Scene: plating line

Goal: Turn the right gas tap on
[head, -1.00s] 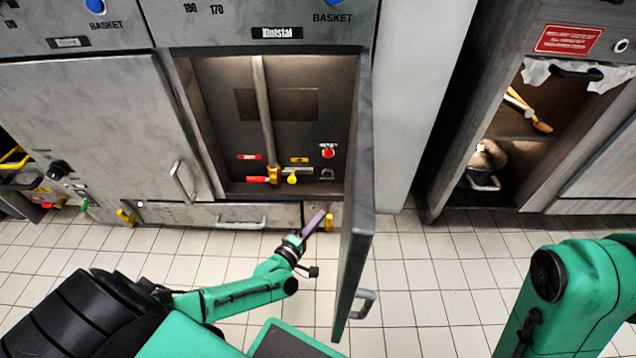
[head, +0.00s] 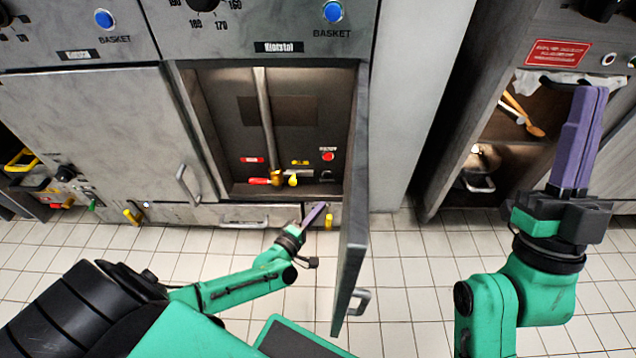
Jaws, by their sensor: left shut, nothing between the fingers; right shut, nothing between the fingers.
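The right unit's cabinet stands open. Inside, at the foot of a vertical pipe (head: 268,120), is a brass fitting (head: 277,178) with a red handle (head: 259,181) pointing left. A yellow tap (head: 293,180) sits just right of it, below a small yellow label (head: 300,162). The tap's exact handle angle is too small to tell. My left gripper (head: 316,212) is shut and empty, low in front of the cabinet's bottom edge, apart from the taps. My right gripper (head: 591,92) is shut and empty, raised at the far right, well away from the cabinet.
The open cabinet door (head: 352,225) juts toward me between my two grippers. A red button (head: 327,156) is inside the cabinet. Yellow fittings show below the units, one on the right (head: 328,222) and one on the left (head: 132,216). The tiled floor (head: 410,290) right of the door is clear.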

